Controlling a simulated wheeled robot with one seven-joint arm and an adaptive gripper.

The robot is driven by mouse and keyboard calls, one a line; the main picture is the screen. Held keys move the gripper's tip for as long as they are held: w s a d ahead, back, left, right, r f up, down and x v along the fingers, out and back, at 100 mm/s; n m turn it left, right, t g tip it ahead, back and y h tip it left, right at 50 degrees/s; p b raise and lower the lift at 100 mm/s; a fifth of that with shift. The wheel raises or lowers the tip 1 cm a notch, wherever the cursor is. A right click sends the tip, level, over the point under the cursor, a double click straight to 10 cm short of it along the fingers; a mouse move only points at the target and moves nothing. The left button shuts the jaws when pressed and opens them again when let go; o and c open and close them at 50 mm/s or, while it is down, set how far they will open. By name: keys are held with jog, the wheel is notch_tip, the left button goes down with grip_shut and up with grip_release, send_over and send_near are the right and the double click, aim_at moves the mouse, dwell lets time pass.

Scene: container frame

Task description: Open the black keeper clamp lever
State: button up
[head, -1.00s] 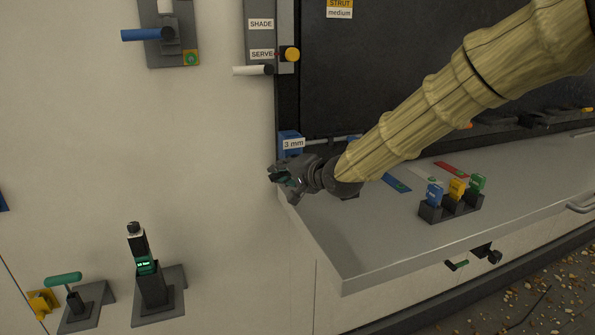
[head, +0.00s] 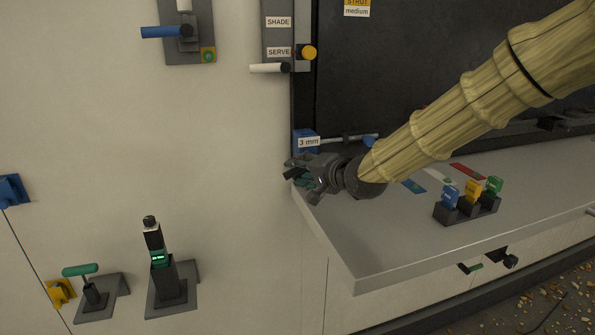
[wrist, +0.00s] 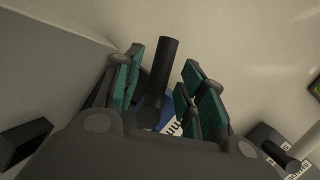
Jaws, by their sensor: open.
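A black cylindrical lever (wrist: 165,68) stands up between my open fingers in the wrist view. I take it for the keeper clamp lever; its base is hidden by my gripper. My gripper (wrist: 168,85) has teal pads on both sides of the lever, with a visible gap on the right. Contact on the left cannot be told. A blue block with a "3 mm" label (wrist: 172,127) shows behind. In the head view my gripper (head: 302,173) is at the counter's left end, just below the blue block (head: 304,134), and mostly hides the lever.
The counter (head: 350,245) carries a rack (head: 465,210) of blue, yellow and green pieces. A white lever (head: 268,68) and a blue lever (head: 165,31) are above. A green-handled clamp (head: 80,270) and a black upright device (head: 158,255) are at lower left. The wall between is clear.

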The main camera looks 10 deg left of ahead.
jog(key=v, duration=1)
jog(key=shift+f, duration=0.1)
